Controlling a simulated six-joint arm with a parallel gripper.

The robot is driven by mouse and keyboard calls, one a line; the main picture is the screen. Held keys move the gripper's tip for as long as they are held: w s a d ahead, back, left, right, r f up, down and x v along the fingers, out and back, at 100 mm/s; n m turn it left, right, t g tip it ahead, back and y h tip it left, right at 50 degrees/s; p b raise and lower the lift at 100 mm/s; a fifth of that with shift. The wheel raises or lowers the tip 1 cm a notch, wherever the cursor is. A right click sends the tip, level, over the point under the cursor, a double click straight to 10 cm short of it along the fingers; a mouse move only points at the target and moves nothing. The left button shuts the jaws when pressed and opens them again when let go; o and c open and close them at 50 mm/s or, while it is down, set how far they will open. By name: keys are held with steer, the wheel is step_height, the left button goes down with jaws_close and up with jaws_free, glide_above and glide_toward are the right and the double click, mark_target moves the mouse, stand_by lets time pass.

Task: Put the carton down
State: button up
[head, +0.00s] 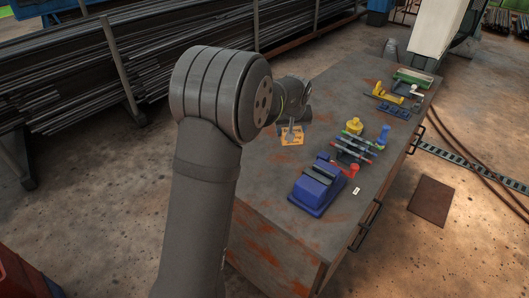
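My arm reaches over the near left of the workbench (270,190), and its wrist covers part of the view. My gripper (290,124) seems to be the small grey shape below the wrist, but its fingers are too small to make out. A small orange-yellow block (291,139), possibly the carton, shows right at that grey shape. I cannot tell whether it is held, or whether it touches the bench top. No other clear carton shows on the bench.
A blue vise-like block (318,188) stands near the front edge, with a small white piece (356,190) beside it. A rack of coloured tools (354,147), a yellow part (354,126) and a green tray (412,77) stand further back. Bare bench lies left of the blue block.

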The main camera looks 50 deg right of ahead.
steer(key=w+f, duration=0.2)
steer(key=w, duration=0.2)
steer(key=w+f, duration=0.6)
steer(key=w, duration=0.1)
steer(key=shift+w+f, duration=0.15)
steer(key=shift+w, duration=0.15)
steer(key=shift+f, duration=2.05)
steer(key=o, duration=1.2)
steer(key=shift+f, duration=0.1)
steer(key=shift+o, duration=0.2)
steer(key=v, duration=1.2)
steer(key=shift+w, duration=0.1)
